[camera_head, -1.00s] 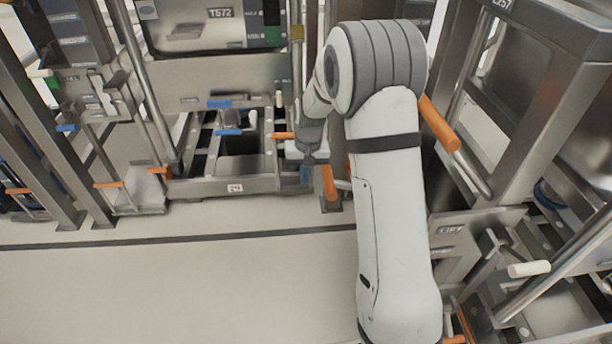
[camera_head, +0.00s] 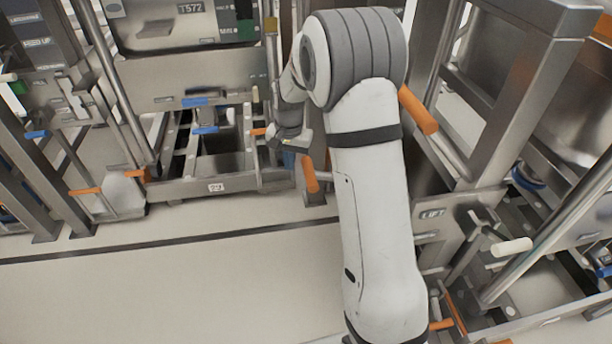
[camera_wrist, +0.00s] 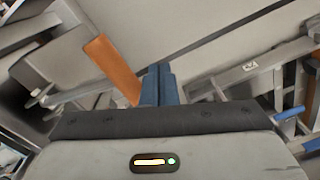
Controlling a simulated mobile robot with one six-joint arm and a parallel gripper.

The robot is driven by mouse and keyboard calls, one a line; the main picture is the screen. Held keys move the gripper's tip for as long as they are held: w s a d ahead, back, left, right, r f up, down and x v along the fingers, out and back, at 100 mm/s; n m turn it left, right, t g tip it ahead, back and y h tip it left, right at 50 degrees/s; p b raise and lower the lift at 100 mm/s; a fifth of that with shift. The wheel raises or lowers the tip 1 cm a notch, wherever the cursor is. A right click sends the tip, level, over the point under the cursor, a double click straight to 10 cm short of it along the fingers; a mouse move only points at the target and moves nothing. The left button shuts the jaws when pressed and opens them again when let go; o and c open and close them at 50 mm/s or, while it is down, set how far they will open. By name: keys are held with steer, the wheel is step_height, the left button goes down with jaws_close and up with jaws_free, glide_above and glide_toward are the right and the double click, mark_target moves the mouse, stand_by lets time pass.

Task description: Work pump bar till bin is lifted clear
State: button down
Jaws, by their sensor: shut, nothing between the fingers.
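A steel bin (camera_head: 150,30) with a T572 label hangs in the frame at the back left, its top cut off by the picture edge. My gripper (camera_head: 289,160) is low in front of that frame's right side, with blue fingers. In the wrist view my fingers (camera_wrist: 158,85) are together and empty. An orange-gripped bar (camera_head: 311,176) stands just right of the fingers in the head view. It also shows in the wrist view (camera_wrist: 112,68), close beside the fingers on the left. I cannot tell whether they touch. Which orange bar is the pump bar is not certain.
A second steel frame (camera_head: 470,205) with a lever marked LIFT stands close on the right. Its orange bar (camera_head: 418,110) reaches near my arm. Another orange handle (camera_head: 258,132) is left of my gripper. The floor (camera_head: 170,295) at the front left is clear.

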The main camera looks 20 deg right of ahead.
mark_target(308, 171)
steer(key=d+r+m+h+b, duration=0.1)
steer(key=d+r+m+b, duration=0.2)
steer(key=m, duration=1)
steer(key=shift+s+d+r+m+h+b, duration=0.25)
steer(key=shift+d+r, duration=0.25)
steer(key=shift+r, duration=0.45)
steer(key=shift+f, duration=0.15)
steer(key=f+b, duration=0.6)
steer(key=f, duration=0.1)
steer(key=shift+d, duration=0.4)
